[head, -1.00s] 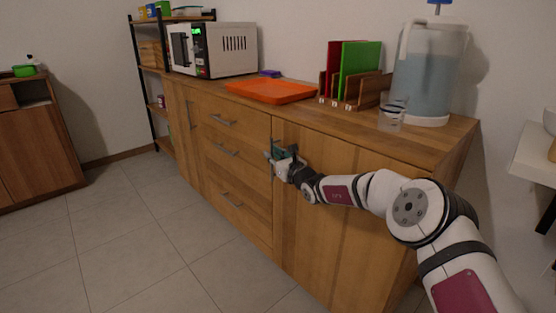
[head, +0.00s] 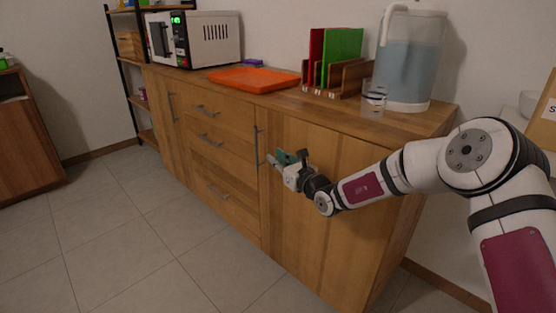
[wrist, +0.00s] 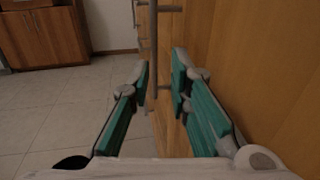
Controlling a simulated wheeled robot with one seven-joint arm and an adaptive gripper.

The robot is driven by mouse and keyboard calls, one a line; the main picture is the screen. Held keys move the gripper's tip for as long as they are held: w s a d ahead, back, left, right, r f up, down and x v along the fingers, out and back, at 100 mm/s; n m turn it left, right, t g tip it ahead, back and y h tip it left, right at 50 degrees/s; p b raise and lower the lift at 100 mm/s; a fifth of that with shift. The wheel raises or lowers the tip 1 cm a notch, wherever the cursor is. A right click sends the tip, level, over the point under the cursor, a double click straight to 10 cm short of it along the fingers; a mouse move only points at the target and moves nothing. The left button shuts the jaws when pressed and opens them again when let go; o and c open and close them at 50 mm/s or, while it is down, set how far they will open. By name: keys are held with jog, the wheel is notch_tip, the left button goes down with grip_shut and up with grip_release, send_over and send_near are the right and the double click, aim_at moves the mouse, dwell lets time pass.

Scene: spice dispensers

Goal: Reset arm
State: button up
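My gripper (head: 283,160) is in front of the wooden cabinet (head: 325,150), just right of a vertical metal door handle (head: 257,146). In the wrist view my gripper (wrist: 160,75) has its two green-padded fingers spread apart. The handle (wrist: 154,50) shows upright in the gap between the fingertips and seems to be beyond them, with nothing gripped. My arm reaches in from the right, bent at the elbow.
On the cabinet top are a microwave (head: 195,40), an orange tray (head: 254,79), a rack with red and green boards (head: 341,58), a glass (head: 374,97) and a water dispenser (head: 410,62). Tiled floor (head: 130,235) is clear at left.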

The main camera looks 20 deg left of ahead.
jog(key=shift+d, duration=0.1)
dwell(0.4)
jog(key=s+d+r+n+g+y, duration=0.1)
jog(key=s+d+r+n+g, duration=0.1)
jog(key=s+r+n+g, duration=0.4)
jog(key=s+d+r+n+g+y, duration=0.1)
jog(key=s+d+r+n+g, duration=0.15)
jog(key=s+r+n, duration=0.6)
jog(key=s+d+r+n+g+h, duration=0.35)
jog(key=s+d+n, duration=0.25)
jog(key=s+d, duration=0.5)
jog(key=s+d+f+n+t+h, duration=0.15)
jog(key=s+d+f+h, duration=0.4)
jog(key=s+d, duration=0.95)
jog(key=s+d+f+n+t+h, duration=0.1)
jog(key=s+d+f+n+h, duration=0.1)
jog(key=s+d+h, duration=1)
jog(key=d+r+t+y+p, duration=0.2)
jog(key=d+r+p, duration=0.1)
jog(key=r+p, duration=1.4)
jog(key=d+r+t+y+p, duration=0.2)
jog(key=d+r+p, duration=0.1)
jog(key=r+p, duration=1.5)
notch_tip(320, 180, up, 2)
jog(key=shift+s+d+n, duration=0.25)
jog(key=shift+s+n, duration=0.05)
